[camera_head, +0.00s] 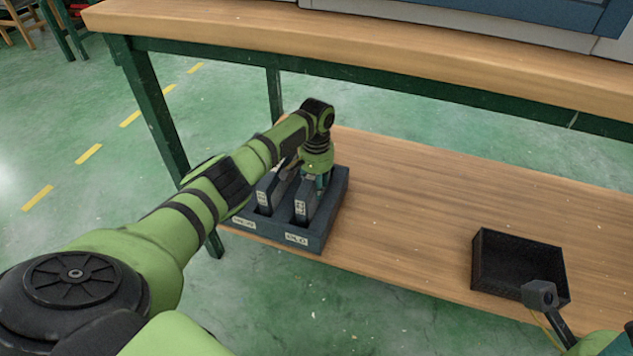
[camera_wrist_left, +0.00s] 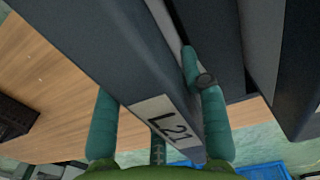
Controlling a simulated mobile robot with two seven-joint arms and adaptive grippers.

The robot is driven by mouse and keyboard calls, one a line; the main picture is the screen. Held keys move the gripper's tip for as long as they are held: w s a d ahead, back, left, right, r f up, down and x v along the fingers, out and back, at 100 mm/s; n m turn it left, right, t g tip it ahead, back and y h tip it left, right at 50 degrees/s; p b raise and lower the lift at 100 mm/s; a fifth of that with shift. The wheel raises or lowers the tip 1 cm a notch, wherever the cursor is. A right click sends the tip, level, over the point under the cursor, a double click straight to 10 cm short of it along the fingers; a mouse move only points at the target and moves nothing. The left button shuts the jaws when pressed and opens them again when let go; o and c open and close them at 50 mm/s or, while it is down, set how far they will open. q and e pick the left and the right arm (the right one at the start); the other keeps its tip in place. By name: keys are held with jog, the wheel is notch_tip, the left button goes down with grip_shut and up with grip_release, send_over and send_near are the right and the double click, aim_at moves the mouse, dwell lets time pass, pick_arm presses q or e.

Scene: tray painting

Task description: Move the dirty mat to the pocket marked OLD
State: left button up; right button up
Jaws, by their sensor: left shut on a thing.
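A dark grey rack (camera_head: 330,213) with two pockets stands on the low wooden shelf. Its left front label looks like NEW; the right one (camera_head: 296,239) reads OLD. Two upright dark grey slabs with white labels stand at the pockets: a left slab (camera_head: 266,192) and a right slab (camera_head: 304,203) above OLD. My left gripper (camera_head: 317,180) reaches down at the right slab. In the left wrist view its teal fingers (camera_wrist_left: 160,115) are shut on a slab (camera_wrist_left: 100,50) labelled L21. I cannot tell dirt on it, or how deep it sits.
A black open tray (camera_head: 480,260) stands on the shelf at right. Part of my right arm (camera_head: 595,345) shows at the lower right corner. The wooden worktop (camera_head: 400,60) runs above the shelf at the back. The shelf between rack and tray is clear.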

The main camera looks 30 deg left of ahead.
pick_arm(q)
jog(key=o, duration=1)
jog(key=shift+o, duration=0.2)
